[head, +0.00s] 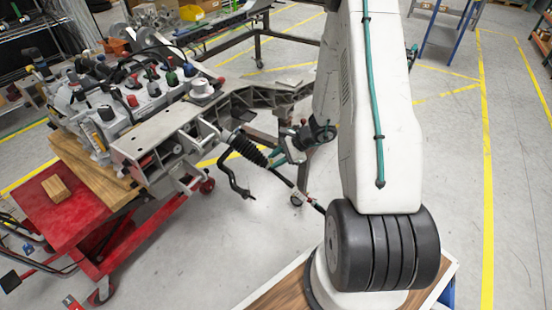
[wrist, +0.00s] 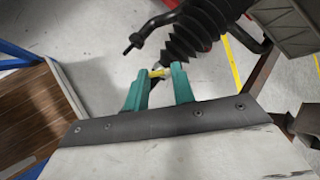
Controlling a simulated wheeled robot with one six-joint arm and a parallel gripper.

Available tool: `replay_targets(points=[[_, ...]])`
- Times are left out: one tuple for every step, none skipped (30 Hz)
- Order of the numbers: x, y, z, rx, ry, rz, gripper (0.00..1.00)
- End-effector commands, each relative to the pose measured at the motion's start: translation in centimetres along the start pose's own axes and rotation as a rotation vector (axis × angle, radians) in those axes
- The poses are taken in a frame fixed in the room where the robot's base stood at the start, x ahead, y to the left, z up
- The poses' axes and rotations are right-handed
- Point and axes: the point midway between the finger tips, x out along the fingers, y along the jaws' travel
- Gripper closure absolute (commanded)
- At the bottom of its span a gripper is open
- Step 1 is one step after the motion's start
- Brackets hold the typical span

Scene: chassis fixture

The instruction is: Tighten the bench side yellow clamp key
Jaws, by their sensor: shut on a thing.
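Most of the key is hidden by the fingers. In the head view, my gripper (head: 291,152) is beside the ribbed black boot, and I cannot make out the key there. The clamp that the key belongs to cannot be made out in either view.
The ribbed black boot (wrist: 195,30) and a bent black arm (wrist: 150,33) lie just beyond the fingertips. The grey metal chassis (head: 160,140) stands at left on a red cart (head: 70,210). Grey floor (head: 190,265) is open below.

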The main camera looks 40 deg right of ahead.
Motion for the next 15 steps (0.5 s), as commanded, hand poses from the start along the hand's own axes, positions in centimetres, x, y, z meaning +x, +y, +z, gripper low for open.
replay_targets(points=[[-0.06,-0.02,-0.03,0.041,0.001,-0.021,0.98],[-0.06,0.01,-0.03,0.067,0.001,-0.032,0.98],[-0.05,0.06,-0.02,0.102,0.001,-0.048,0.98],[-0.05,0.11,0.00,0.129,0.000,-0.059,0.98],[-0.05,0.12,0.00,0.155,0.000,-0.072,0.98],[-0.05,0.13,0.00,0.188,0.000,-0.088,0.98],[-0.05,0.16,0.02,0.214,0.000,-0.099,0.98],[-0.04,0.20,0.03,0.240,-0.001,-0.111,0.98],[-0.03,0.25,0.04,0.276,-0.001,-0.126,0.98],[-0.03,0.26,0.04,0.301,0.000,-0.138,0.98],[-0.03,0.28,0.05,0.326,0.000,-0.150,0.98],[-0.02,0.32,0.06,0.360,0.000,-0.165,0.98],[-0.01,0.36,0.07,0.385,0.000,-0.176,0.98],[0.00,0.38,0.08,0.410,0.000,-0.187,0.98],[0.00,0.38,0.10,0.441,0.000,-0.202,0.98]])
